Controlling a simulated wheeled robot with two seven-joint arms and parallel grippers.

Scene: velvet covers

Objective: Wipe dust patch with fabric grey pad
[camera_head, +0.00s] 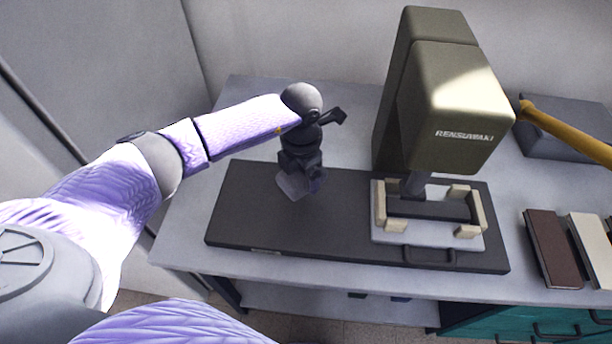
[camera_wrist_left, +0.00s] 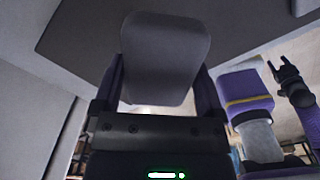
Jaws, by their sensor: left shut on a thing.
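My left gripper (camera_head: 302,174) points down over the left part of a dark board (camera_head: 240,215). It is shut on the grey fabric pad (camera_head: 292,186), which shows just below the fingers. In the left wrist view the pad (camera_wrist_left: 165,58) is a rounded grey block between the two fingers (camera_wrist_left: 160,85). I cannot tell whether the pad touches the board. No dust patch can be made out on the board; the arm and pad hide part of it. My right gripper (camera_wrist_left: 286,70) appears at the right of the left wrist view, its fingers apart and empty.
An olive press-like machine (camera_head: 455,110) stands on the board's right part, above a pale frame (camera_head: 400,238). Brown (camera_head: 552,248) and cream (camera_head: 592,250) blocks lie at right.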

